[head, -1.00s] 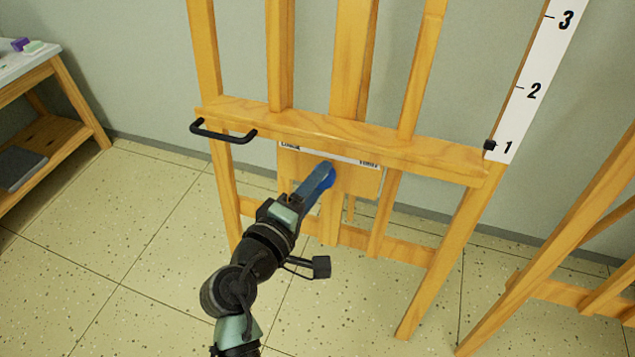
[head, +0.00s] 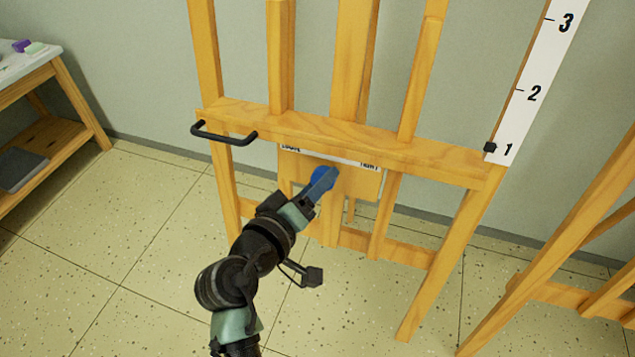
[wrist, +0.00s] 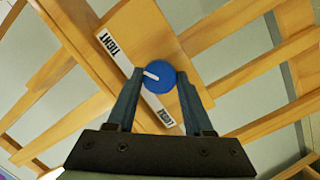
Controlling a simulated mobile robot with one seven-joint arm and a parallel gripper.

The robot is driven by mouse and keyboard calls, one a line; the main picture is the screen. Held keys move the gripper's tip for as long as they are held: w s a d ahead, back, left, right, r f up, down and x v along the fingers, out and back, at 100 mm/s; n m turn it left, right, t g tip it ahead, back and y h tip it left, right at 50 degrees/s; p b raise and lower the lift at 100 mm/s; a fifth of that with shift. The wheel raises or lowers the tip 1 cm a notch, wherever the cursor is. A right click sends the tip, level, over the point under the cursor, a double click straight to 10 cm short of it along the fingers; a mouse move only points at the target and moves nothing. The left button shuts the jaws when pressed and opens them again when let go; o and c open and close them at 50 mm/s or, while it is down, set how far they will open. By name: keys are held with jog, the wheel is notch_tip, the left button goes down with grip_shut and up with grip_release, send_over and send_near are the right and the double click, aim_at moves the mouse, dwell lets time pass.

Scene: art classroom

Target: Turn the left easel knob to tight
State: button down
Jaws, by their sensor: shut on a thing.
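The blue knob (head: 321,178) sits on a wooden panel (head: 362,182) below the easel's crossbar. My gripper (wrist: 159,76) is shut on the knob (wrist: 160,85), one finger on each side of its rim in the wrist view. A white pointer mark (wrist: 150,74) on the knob's face leans toward the TIGHT label (wrist: 118,41) rather than the LOOSE label (wrist: 166,120). In the head view LOOSE is at the panel's upper left, partly cut by the crossbar, and TIGHT (head: 369,166) at its upper right. The fingers partly cover the knob there.
A black handle (head: 223,133) juts from the crossbar (head: 300,125) at left. A white numbered scale (head: 530,90) with a black marker (head: 489,147) stands at right. Another wooden frame (head: 560,240) is at far right, a table (head: 50,70) at far left. The floor in front is open.

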dwell(0.3)
jog(key=shift+c, duration=1.5)
grip_release()
jog(key=shift+s+a, duration=0.1)
jog(key=p+v, duration=0.3)
jog(key=v, duration=0.9)
jog(key=shift+s+a+p, duration=0.15)
jog(key=shift+s+p, duration=0.15)
jog(key=shift+s, duration=0.05)
jog(key=shift+r, duration=0.1)
